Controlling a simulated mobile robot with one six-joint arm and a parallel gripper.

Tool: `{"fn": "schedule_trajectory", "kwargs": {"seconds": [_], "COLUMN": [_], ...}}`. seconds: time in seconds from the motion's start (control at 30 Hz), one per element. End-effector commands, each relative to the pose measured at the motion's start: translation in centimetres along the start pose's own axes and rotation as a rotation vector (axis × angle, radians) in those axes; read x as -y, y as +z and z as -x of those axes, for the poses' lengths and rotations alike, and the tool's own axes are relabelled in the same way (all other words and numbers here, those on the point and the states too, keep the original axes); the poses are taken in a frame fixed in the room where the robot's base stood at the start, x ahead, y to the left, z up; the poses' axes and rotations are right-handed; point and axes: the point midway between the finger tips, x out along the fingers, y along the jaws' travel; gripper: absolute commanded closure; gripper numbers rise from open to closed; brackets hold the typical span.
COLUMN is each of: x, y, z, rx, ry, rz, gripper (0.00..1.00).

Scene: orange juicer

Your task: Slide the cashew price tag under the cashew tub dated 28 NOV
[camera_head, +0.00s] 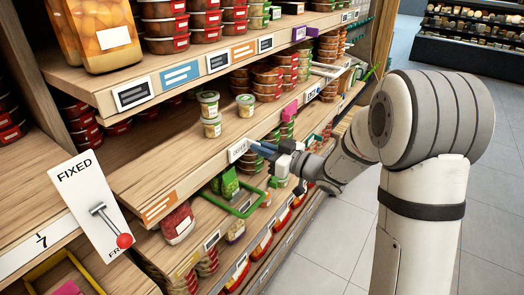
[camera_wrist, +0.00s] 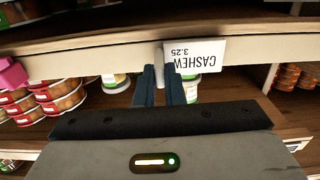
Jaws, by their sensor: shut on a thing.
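The cashew price tag (camera_head: 238,150) is a white card at the front edge of the middle shelf. In the wrist view the tag (camera_wrist: 197,57) appears upside down and reads CASHEW 3.25. My gripper (camera_head: 258,147) is at the tag's right end in the head view, its dark fingers shut on that end. The fingers (camera_wrist: 158,75) also show in the wrist view.
The middle shelf (camera_head: 165,160) has bare wood left of the tubs. A lever panel marked FIXED (camera_head: 95,205) stands at the left front. A green frame (camera_head: 240,210) is below.

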Motion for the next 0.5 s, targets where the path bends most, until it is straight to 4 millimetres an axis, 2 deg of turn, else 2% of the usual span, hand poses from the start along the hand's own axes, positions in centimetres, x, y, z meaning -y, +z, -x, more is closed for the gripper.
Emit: {"fn": "schedule_trajectory", "kwargs": {"seconds": [0.17,0.2,0.43,0.5], "x": [0.36,0.43,0.63,0.66], "y": [-0.02,-0.01,0.04,0.05], "z": [-0.22,-0.27,-0.40,-0.42], "rx": [0.000,0.000,0.001,0.001], "ry": [-0.007,-0.008,-0.013,-0.013], "rz": [-0.001,-0.001,-0.001,-0.001], "gripper": [1.00,0.90,0.71,0.69]}}
